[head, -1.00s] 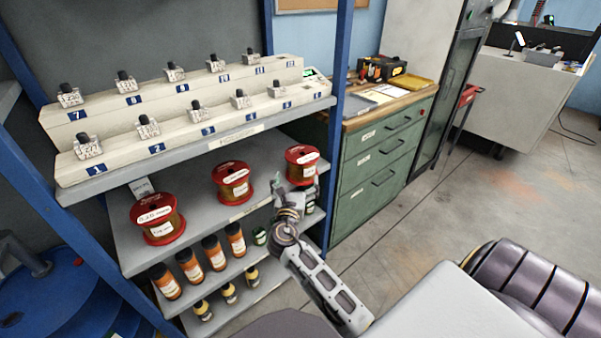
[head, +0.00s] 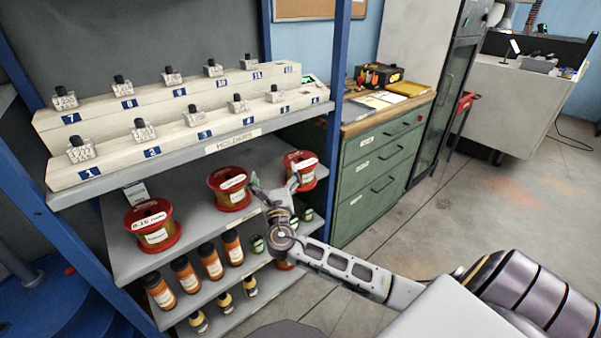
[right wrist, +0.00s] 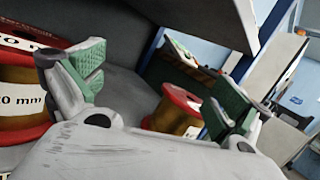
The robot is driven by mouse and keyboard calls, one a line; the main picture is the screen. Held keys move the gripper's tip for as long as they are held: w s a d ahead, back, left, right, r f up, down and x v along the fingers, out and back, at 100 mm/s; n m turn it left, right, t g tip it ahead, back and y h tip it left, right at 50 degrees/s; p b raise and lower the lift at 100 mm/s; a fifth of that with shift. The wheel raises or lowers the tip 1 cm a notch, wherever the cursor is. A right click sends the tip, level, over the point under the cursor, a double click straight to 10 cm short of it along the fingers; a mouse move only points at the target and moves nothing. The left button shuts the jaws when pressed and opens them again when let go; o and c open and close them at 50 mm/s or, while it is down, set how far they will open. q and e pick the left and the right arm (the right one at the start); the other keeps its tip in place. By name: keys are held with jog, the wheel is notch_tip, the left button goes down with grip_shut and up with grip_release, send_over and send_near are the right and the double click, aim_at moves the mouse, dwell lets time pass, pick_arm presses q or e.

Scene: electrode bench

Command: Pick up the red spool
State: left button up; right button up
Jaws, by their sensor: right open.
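Three red-flanged spools with copper-coloured wire and white labels stand upright on the middle shelf: a left spool (head: 152,226), a middle spool (head: 231,188) and a right spool (head: 303,169). My right gripper (head: 274,184) is open and empty at the shelf front, in front of the gap between the middle and right spools. In the right wrist view, the right spool (right wrist: 176,108) lies beyond the open fingers (right wrist: 158,92), partly hidden by the right finger. The middle spool (right wrist: 22,100) is at the left edge, beside the left finger. My left gripper is not in view.
The upper shelf (head: 215,146) carries stepped white holders with small numbered pieces, close above the spools. Orange and green bottles (head: 211,261) stand on the shelf below. A blue rack post (head: 337,110) and a green drawer cabinet (head: 378,165) are to the right.

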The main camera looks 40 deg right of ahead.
aim_at(299, 188)
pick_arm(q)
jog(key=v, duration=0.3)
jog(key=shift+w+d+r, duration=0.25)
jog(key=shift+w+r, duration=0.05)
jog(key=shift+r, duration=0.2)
pick_arm(e)
jog(key=s+d+f+m+g+h, duration=0.3)
jog(key=s+d+f+m+g, duration=0.1)
jog(key=f, duration=0.3)
jog(key=shift+s+f+m+g, duration=0.4)
jog(key=shift+s+m+g, duration=0.3)
jog(key=shift+m, duration=0.2)
jog(key=shift+w, duration=0.1)
jog(key=b+x, duration=0.1)
jog(key=x, duration=0.7)
jog(key=shift+b, duration=0.35)
jog(key=shift+w+d, duration=0.2)
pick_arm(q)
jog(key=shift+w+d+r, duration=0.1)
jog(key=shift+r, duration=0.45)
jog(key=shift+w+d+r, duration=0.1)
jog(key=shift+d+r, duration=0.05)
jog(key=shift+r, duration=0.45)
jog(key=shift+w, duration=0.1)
pick_arm(e)
jog(key=shift+w+d, duration=0.1)
